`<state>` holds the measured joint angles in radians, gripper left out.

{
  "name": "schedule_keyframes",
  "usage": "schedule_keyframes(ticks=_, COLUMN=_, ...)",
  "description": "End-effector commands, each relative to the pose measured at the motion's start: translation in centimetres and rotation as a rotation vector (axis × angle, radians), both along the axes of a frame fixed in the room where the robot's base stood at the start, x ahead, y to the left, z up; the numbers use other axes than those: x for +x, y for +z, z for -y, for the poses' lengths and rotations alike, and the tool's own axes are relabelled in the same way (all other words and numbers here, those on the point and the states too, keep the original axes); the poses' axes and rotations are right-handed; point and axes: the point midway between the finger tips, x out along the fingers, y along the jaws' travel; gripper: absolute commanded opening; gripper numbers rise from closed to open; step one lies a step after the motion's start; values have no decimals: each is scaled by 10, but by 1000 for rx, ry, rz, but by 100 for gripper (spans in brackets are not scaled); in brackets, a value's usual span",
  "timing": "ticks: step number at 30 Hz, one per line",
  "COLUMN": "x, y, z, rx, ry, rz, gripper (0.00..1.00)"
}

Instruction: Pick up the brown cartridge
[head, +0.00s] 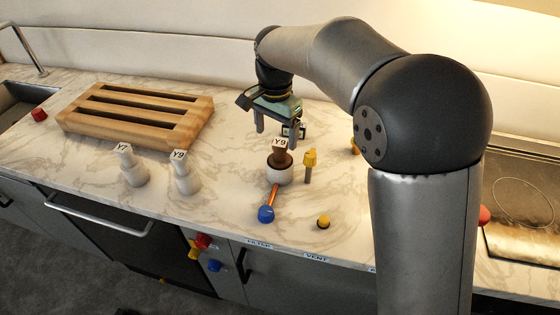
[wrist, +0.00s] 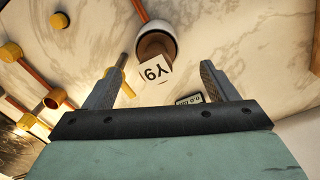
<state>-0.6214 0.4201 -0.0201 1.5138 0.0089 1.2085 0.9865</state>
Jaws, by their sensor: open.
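The brown cartridge (head: 280,158) has a white tag marked Y9 and stands upright in a white round holder (head: 279,176) on the marble counter. In the wrist view the brown cartridge (wrist: 153,46) shows ahead of the fingers, with its tag facing the camera and the white holder (wrist: 161,28) around its far end. My gripper (head: 280,131) is above and behind the cartridge, fingers pointing down. In the wrist view my gripper (wrist: 162,70) is open and empty, its fingers on either side of the tag and apart from it.
A blue knob (head: 266,214) and yellow knob (head: 324,222) are in front. Two white cartridges, Y7 (head: 132,169) and Y9 (head: 185,176), and a slotted wooden rack (head: 200,118) are left.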

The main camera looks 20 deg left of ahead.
Motion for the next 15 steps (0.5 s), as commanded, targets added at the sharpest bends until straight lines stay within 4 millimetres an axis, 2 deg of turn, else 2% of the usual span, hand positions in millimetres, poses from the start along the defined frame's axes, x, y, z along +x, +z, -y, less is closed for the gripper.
schedule_keyframes(ticks=3, x=0, y=-13, z=0, rx=-1, ry=0, rz=-1, gripper=79)
schedule_keyframes(ticks=10, x=2, y=-29, z=4, rx=-1, ry=0, rz=-2, gripper=79)
schedule_keyframes(ticks=15, x=4, y=-55, z=9, rx=-2, ry=2, rz=-4, gripper=79)
